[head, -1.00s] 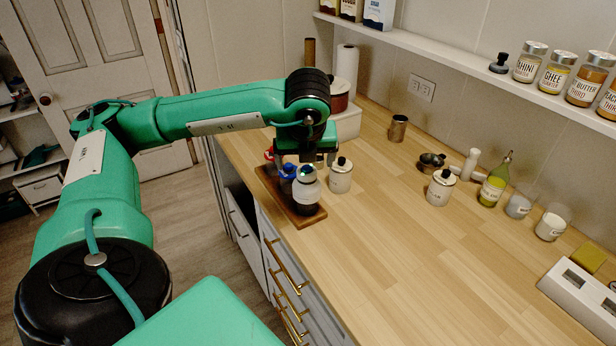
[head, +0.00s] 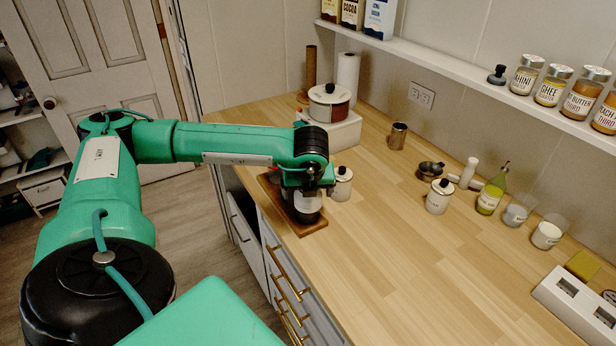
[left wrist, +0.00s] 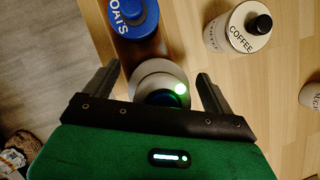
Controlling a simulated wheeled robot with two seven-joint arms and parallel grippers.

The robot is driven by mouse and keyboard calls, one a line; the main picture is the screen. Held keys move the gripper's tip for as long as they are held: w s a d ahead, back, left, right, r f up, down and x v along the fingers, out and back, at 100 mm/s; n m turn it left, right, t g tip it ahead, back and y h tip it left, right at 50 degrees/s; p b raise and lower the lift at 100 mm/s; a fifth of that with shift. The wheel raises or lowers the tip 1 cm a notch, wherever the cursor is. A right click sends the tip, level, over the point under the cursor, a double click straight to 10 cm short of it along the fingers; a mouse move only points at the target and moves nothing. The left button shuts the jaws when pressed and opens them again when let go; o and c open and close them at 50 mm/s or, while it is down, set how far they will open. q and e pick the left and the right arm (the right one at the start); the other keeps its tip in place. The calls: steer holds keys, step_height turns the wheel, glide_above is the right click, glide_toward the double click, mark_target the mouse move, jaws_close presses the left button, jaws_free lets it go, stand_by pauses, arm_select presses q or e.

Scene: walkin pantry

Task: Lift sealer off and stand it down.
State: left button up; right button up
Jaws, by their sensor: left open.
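The sealer (head: 309,201) is a pale round cap-like thing. It sits on a dark jar (head: 307,217) that stands on the wooden tray (head: 314,228) near the counter's left edge. My left gripper (head: 307,190) points down at the sealer from above and hides most of its top. In the left wrist view the sealer (left wrist: 150,77) shows a lit green dot. It lies between the spread fingers of my left gripper (left wrist: 158,70), with a gap on each side. The jar is mostly hidden there. My right gripper is not in view.
A blue-lidded oats jar (left wrist: 132,14) and a coffee canister (left wrist: 239,27) stand close by. A pot (head: 329,101) rests on a white block behind. More canisters and jars line the wall side. The middle of the counter (head: 410,260) is clear.

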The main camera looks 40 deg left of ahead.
arm_select(q)
steer(key=c, duration=1.2)
steer(key=shift+r, duration=0.15)
steer(key=shift+r, duration=0.6)
step_height(320, 180, up, 8)
steer(key=shift+f+b, duration=0.25)
steer(key=shift+b, duration=0.75)
step_height(320, 180, up, 14)
steer(key=p, duration=0.2)
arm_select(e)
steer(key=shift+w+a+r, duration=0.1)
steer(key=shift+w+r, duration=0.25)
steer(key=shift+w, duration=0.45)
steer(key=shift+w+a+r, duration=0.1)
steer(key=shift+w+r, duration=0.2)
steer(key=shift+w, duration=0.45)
